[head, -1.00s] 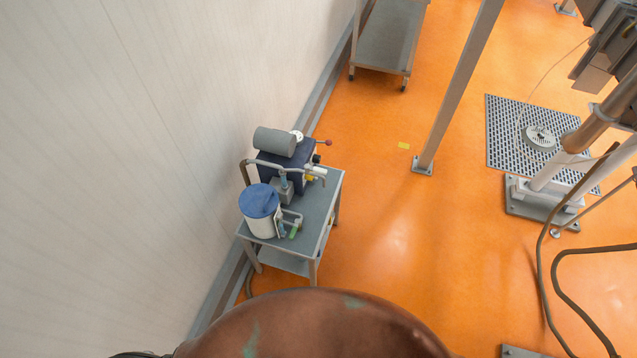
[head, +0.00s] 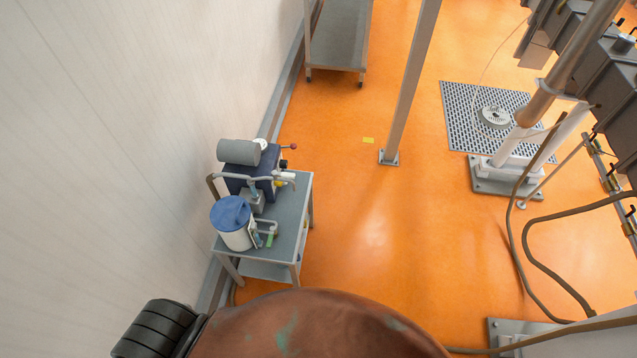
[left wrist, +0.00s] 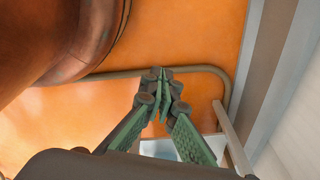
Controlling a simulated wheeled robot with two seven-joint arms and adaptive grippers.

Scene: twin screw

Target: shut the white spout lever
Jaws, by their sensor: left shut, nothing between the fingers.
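A grey pipe on a small machine (head: 255,166) in the head view ends in a small white part (head: 285,174). This may be the spout with its lever; it is too small to tell its position. The machine stands on a grey cart (head: 292,225) beside the wall. In the left wrist view my left gripper (left wrist: 163,97) has its green fingers shut together with nothing between them. It is over orange floor, near a bent grey-brown tube (left wrist: 212,70), apart from the machine. My left gripper is not visible in the head view. My right gripper is in neither view.
A blue-lidded white pot (head: 236,236) stands on the cart's near side. A slanted grey post (head: 408,90) and a floor grate (head: 463,118) are to the right. A grey shelf (head: 338,45) stands at the back. Orange floor right of the cart is clear.

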